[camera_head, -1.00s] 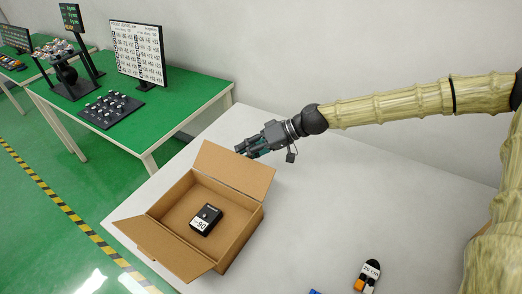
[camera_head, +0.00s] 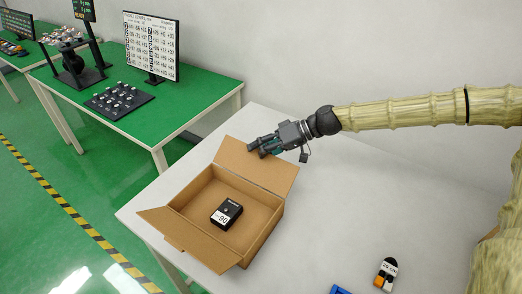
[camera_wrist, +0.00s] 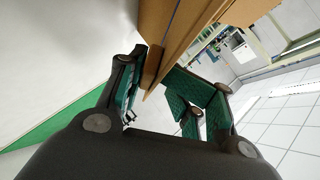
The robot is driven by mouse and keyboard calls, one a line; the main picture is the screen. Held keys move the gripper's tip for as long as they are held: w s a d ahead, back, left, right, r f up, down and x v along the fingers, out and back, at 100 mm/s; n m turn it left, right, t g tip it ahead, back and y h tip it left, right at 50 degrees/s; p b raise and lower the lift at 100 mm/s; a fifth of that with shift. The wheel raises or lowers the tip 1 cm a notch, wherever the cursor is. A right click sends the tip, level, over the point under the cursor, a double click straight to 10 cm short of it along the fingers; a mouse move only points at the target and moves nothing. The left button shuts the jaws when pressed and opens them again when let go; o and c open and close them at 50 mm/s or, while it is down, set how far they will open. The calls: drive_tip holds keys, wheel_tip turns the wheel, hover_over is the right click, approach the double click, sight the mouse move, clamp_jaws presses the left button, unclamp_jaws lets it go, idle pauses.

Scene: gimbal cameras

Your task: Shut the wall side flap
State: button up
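The open cardboard box (camera_head: 262,236) stands on the white table. Its wall side flap (camera_head: 255,167) stands raised at the back of the box, leaning outward. My gripper (camera_head: 257,150) is at that flap's top edge, on the wall side. In the wrist view my gripper's (camera_wrist: 160,92) two green-padded fingers are apart, and brown cardboard (camera_wrist: 181,35) shows beyond and between them. I cannot tell whether a finger touches it. Inside the box lies a black device (camera_head: 227,213) with a white label reading 90.
Another flap (camera_head: 176,230) opens outward at the box's front left. An orange, white and black item (camera_head: 386,274) and a blue item (camera_head: 340,290) lie at the front right. Green tables (camera_head: 190,105) with a sign board (camera_head: 152,47) stand at left.

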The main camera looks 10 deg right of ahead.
drive_tip(key=d, duration=0.3)
drive_tip(key=shift+d+r+p, duration=0.25)
drive_tip(key=shift+r+p, duration=0.05)
drive_tip(key=shift+r, duration=0.15)
drive_tip(key=shift+d+f+p+v, duration=0.1)
drive_tip(key=shift+f+p+v, duration=0.1)
drive_tip(key=shift+v, duration=0.55)
drive_tip(key=shift+d+f+p+v, duration=0.1)
drive_tip(key=shift+p+v, duration=0.1)
drive_tip(key=shift+v, duration=0.5)
drive_tip(key=shift+d+f+p+v, duration=0.1)
drive_tip(key=shift+p+v, duration=0.1)
drive_tip(key=shift+v, duration=0.55)
drive_tip(key=shift+w+r, duration=0.1)
